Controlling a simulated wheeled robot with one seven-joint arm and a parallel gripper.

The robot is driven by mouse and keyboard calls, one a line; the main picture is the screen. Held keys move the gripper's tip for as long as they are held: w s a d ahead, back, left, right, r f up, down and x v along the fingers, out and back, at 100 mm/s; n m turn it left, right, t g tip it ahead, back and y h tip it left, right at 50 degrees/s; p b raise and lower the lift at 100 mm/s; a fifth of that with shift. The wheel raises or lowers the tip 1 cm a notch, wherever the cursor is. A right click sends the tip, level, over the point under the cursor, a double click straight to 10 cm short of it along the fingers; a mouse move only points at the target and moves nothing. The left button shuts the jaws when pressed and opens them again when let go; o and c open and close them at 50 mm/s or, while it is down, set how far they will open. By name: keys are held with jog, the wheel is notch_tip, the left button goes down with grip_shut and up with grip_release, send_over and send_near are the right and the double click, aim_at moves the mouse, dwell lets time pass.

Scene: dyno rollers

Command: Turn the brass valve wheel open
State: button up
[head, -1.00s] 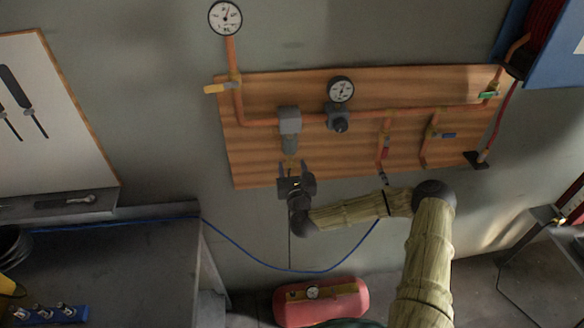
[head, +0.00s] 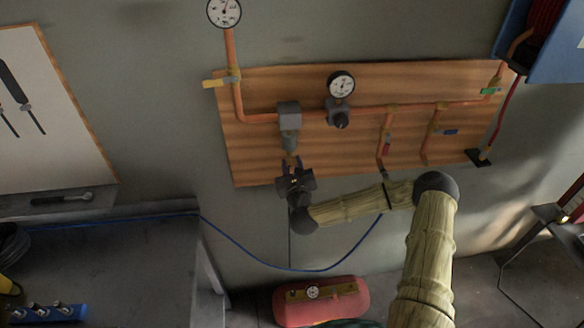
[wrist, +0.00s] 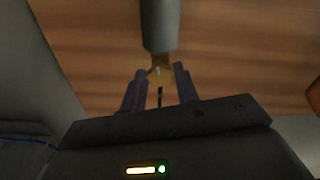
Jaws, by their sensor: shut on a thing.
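The brass valve wheel (wrist: 160,68) is a small brass piece under the grey cylindrical bowl (wrist: 160,25) in the wrist view. In the head view a bit of brass (head: 291,160) shows below the same bowl, on the wooden wall board. My gripper (head: 293,170) reaches up to it from below. In the wrist view the two dark fingers of my gripper (wrist: 160,75) stand on either side of the brass and are shut on it. The fingers and gripper body hide much of the wheel, so its turn angle cannot be read.
Orange pipes, a round gauge (head: 341,85) and a dark regulator (head: 340,118) sit right of the bowl. Valves with yellow (head: 215,83), red (head: 386,146) and blue (head: 447,132) handles are on the pipes. A blue hose (head: 262,264) hangs below, above a red tank (head: 322,301).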

jog(key=n+b, duration=0.2)
jog(key=n, duration=0.1)
jog(key=shift+a+f+n, duration=0.15)
jog(key=shift+n, duration=0.15)
jog(key=n+b, duration=0.2)
jog(key=n, duration=0.2)
jog(key=shift+n+b, duration=0.3)
jog(key=shift+b, duration=0.1)
jog(key=n+b, duration=0.2)
jog(key=n, duration=0.1)
jog(key=shift+f+n, duration=0.15)
jog(key=shift+n, duration=0.15)
jog(key=n+b, duration=0.3)
jog(key=shift+f+n, duration=0.1)
jog(key=shift+n, duration=0.2)
jog(key=n+b, duration=0.3)
jog(key=shift+f+n+b, duration=0.1)
jog(key=shift+n+b, duration=0.2)
jog(key=shift+b, duration=0.05)
jog(key=n+b, duration=0.3)
jog(key=shift+s+f+n+b, duration=0.1)
jog(key=shift+n+b, duration=0.2)
jog(key=shift+b, duration=0.05)
jog(key=n+b, duration=0.5)
jog(key=shift+n, duration=0.3)
